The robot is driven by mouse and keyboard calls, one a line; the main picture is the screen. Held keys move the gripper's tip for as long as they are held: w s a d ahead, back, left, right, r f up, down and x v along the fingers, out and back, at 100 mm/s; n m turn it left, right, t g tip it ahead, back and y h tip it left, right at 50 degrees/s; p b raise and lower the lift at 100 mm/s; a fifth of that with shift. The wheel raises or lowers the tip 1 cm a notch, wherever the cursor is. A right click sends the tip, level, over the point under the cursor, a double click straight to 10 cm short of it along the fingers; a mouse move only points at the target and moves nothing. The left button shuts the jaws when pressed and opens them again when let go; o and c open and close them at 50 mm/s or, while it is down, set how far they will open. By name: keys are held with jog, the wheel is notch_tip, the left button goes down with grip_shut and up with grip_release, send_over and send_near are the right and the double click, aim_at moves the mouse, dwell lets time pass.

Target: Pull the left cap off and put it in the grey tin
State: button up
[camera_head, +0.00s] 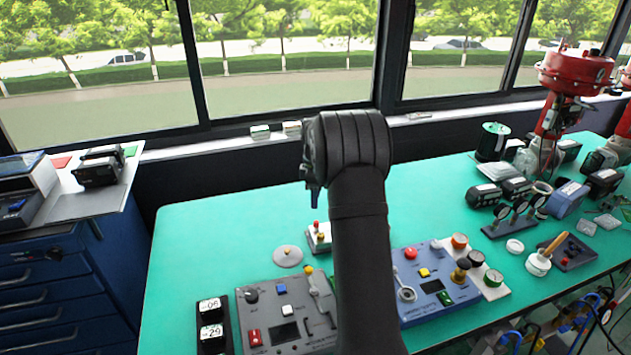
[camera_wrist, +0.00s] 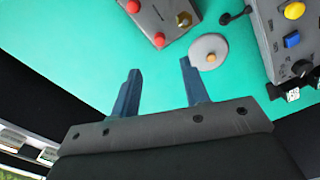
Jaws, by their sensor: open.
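A small grey block (camera_wrist: 165,12) shows at the top of the wrist view, with two red caps (camera_wrist: 158,39) (camera_wrist: 133,6) and a brass hex fitting (camera_wrist: 184,19). In the head view this block (camera_head: 318,240) is partly hidden by my arm. A round grey piece with a small tan knob (camera_wrist: 208,50) lies beside it; it also shows in the head view (camera_head: 287,256). It may be the grey tin with its lid on; I cannot tell. My gripper (camera_wrist: 160,69) is open and empty, above the green table and apart from the block.
A grey control box (camera_head: 285,312) and a blue-grey one (camera_head: 432,283) stand at the front of the green table (camera_head: 210,235). Gauges, tools and red valve actuators (camera_head: 575,72) crowd the right side. The table's back left is clear.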

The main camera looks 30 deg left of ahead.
aim_at(316, 221)
notch_tip(316, 221, down, 9)
jog(key=shift+f, duration=0.2)
dwell(0.3)
grip_shut()
dwell(0.4)
